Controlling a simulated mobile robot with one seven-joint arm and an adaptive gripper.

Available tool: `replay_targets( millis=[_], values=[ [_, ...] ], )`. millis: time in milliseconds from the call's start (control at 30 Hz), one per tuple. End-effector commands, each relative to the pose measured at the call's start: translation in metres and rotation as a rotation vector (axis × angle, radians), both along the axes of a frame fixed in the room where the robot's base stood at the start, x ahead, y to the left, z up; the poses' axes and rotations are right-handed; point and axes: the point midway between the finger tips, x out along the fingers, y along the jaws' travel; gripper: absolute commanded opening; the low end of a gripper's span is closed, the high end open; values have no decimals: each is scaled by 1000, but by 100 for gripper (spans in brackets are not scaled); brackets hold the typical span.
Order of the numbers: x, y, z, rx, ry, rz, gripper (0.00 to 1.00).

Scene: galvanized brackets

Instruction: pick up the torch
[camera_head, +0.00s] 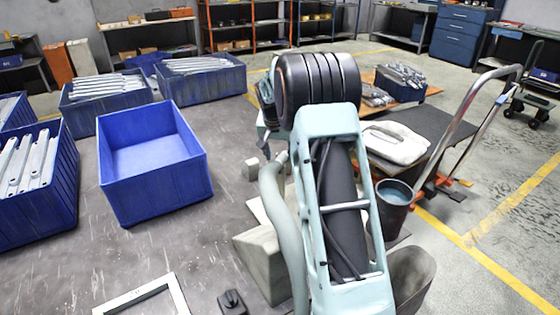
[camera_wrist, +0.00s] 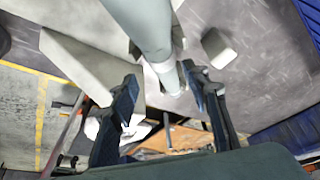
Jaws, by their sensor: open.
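A pale grey-green tube (camera_head: 278,212), which looks like the torch though I cannot be sure, curves up beside my arm in the head view. It also shows in the wrist view (camera_wrist: 143,25), running down from the top edge and narrowing towards a pale end near the middle. My gripper (camera_wrist: 160,76) is open, with its two dark blue fingers on either side of that narrow end. I cannot tell whether either finger touches it. In the head view my own arm hides most of the gripper.
A pale wedge block (camera_head: 262,262) and a small block (camera_head: 250,169) stand close by. An empty blue bin (camera_head: 150,155) stands to the left, with bins of metal brackets (camera_head: 28,165) around it. A bucket (camera_head: 394,205) and a cart handle (camera_head: 455,120) are at the right.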

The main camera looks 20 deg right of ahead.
Motion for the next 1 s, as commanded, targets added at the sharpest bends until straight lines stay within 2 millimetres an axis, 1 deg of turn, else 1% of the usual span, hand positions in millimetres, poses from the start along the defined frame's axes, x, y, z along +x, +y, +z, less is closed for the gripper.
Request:
replay_targets(
  millis=[167, 300, 400, 500, 700, 1000],
  values=[
    [6, 0, -17, 1, 1, 1, 43],
    [14, -1, -38, 1, 3, 1, 43],
    [18, -3, -46, 0, 0, 1, 43],
    [19, -3, -50, 0, -1, 1, 43],
    [19, -3, -50, 0, -1, 1, 43],
    [19, -3, -50, 0, 0, 1, 10]
  ],
)
